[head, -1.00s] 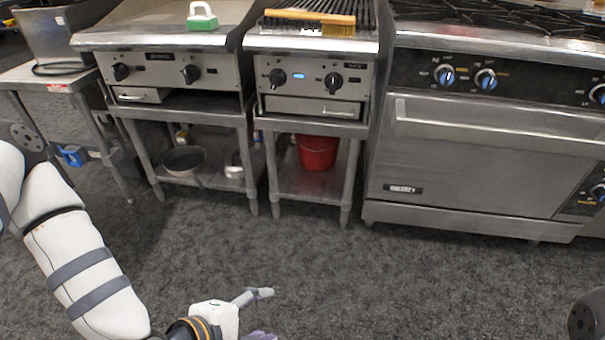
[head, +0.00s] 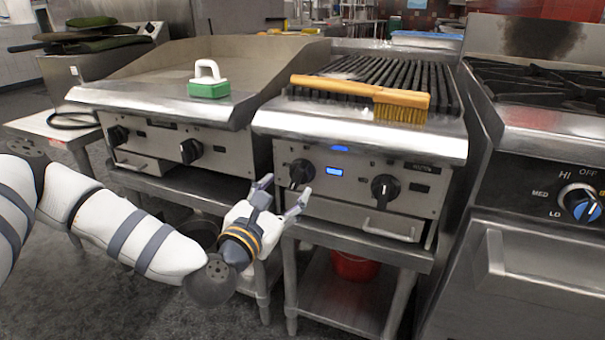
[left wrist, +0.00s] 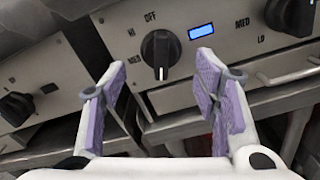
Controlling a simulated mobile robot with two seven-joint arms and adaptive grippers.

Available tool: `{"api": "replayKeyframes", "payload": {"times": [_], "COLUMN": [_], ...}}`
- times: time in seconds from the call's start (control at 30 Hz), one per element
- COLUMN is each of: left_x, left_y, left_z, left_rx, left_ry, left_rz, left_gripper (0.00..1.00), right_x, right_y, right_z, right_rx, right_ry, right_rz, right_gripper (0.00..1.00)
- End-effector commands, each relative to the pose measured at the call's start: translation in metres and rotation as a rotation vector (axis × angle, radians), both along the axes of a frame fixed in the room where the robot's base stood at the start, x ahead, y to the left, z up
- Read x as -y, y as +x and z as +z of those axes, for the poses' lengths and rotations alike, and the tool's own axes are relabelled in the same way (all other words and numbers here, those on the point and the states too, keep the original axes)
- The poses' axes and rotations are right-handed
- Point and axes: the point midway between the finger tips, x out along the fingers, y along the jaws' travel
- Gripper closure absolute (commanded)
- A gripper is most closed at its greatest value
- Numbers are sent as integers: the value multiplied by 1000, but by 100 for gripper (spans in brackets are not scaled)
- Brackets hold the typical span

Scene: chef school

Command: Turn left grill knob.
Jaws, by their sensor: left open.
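The grill (head: 358,133) has a steel front panel with two black knobs and a small lit blue display between them. The left grill knob (head: 301,172) is round and black. In the left wrist view the left grill knob (left wrist: 160,52) sits below an OFF label, with a white mark at its lower end. My left gripper (head: 283,189) is open and empty just in front of the panel, below that knob. In the wrist view its purple-padded fingers (left wrist: 160,84) stand on either side of the knob, apparently short of it. My right gripper is out of view.
The right grill knob (head: 385,188) is further right on the panel. A wooden brush (head: 360,91) lies on the grates. A griddle (head: 180,97) with its own black knobs adjoins on the left, and a steel range (head: 540,250) stands on the right.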

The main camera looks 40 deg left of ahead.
Motion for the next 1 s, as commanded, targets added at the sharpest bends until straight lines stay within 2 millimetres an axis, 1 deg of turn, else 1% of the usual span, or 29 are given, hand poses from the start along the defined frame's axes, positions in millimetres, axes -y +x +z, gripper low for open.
{"api": "replayKeyframes", "payload": {"times": [0.03, 0.1, 0.2, 0.3, 0.43, 0.63, 0.67, 0.7, 0.77, 0.8, 1.0], "left_x": [-3, -7, -11, -14, -16, -16, -16, -16, -16, -16, -16], "left_y": [13, 30, 50, 63, 71, 71, 71, 71, 71, 71, 71], "left_z": [0, 0, 0, -1, -1, -1, -1, -1, -1, -1, -1], "left_rx": [2, 1, -1, -1, -3, -3, -3, -3, -3, -3, -5], "left_ry": [5, 3, 3, 3, 1, 1, 1, 1, 1, 1, 8], "left_rz": [0, 0, -1, -2, -2, -2, -2, -2, -2, -2, -2], "left_gripper": [45, 45, 45, 45, 45, 45, 47, 56, 70, 78, 78], "right_x": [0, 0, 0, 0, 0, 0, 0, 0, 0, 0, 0], "right_y": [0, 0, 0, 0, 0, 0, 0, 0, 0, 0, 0], "right_z": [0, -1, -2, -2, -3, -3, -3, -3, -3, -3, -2], "right_rx": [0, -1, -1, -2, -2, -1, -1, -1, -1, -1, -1], "right_ry": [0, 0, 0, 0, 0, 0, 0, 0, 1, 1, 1], "right_rz": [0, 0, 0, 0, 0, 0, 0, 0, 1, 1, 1], "right_gripper": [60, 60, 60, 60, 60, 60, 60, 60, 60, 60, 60]}}
